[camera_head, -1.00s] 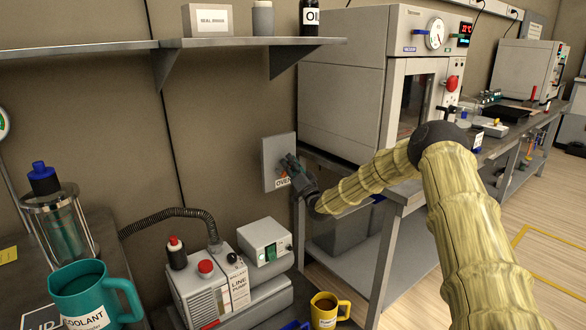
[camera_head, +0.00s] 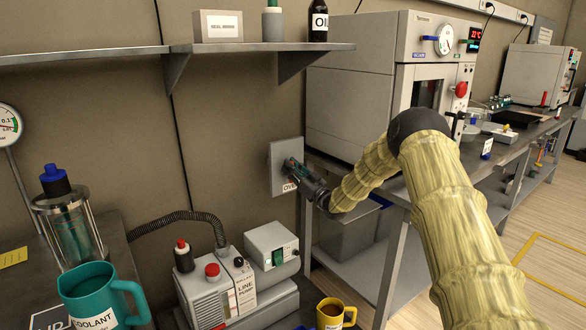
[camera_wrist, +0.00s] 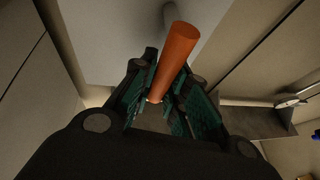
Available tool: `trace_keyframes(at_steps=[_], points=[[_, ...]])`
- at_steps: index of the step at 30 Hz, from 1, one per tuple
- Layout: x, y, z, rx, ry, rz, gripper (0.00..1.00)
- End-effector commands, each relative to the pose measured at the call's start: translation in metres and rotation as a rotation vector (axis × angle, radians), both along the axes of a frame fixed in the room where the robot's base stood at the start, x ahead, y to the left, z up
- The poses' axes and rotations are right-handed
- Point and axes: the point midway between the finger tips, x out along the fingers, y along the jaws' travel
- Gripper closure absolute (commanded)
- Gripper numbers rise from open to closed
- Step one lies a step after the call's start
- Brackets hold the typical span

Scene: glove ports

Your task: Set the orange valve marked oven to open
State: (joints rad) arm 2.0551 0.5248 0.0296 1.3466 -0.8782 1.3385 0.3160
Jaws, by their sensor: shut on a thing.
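The orange valve handle (camera_wrist: 174,58) shows in the wrist view as a round bar. It runs from between my fingers up toward a grey stem. My gripper (camera_wrist: 160,97) is shut on it, with the teal finger pads on either side. In the head view, my gripper (camera_head: 291,171) is at the grey wall plate (camera_head: 280,154). A label reading "OVEN" (camera_head: 290,187) is partly hidden by my gripper. My gripper hides the valve itself in the head view.
A shelf (camera_head: 120,53) with a box and bottles is above left of the plate. A pump (camera_head: 215,293), a teal coolant jug (camera_head: 92,292) and a yellow mug (camera_head: 333,311) stand below. The oven (camera_head: 358,90) on its bench is close on the right.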

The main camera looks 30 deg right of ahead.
Motion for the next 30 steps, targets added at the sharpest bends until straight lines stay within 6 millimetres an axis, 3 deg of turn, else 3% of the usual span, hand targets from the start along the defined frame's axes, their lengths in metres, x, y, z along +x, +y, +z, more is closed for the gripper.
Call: trace_keyframes(at_steps=[14,15,19,30], points=[[-0.0010,0.0012,-0.0050,-0.018,0.004,0.000,1.00],[-0.0010,0.0012,-0.0050,-0.018,0.004,0.000,0.83],[-0.0007,0.0012,-0.0039,-0.017,0.002,0.000,0.62],[-0.0028,-0.0006,-0.0027,-0.016,0.000,-0.001,0.62]])
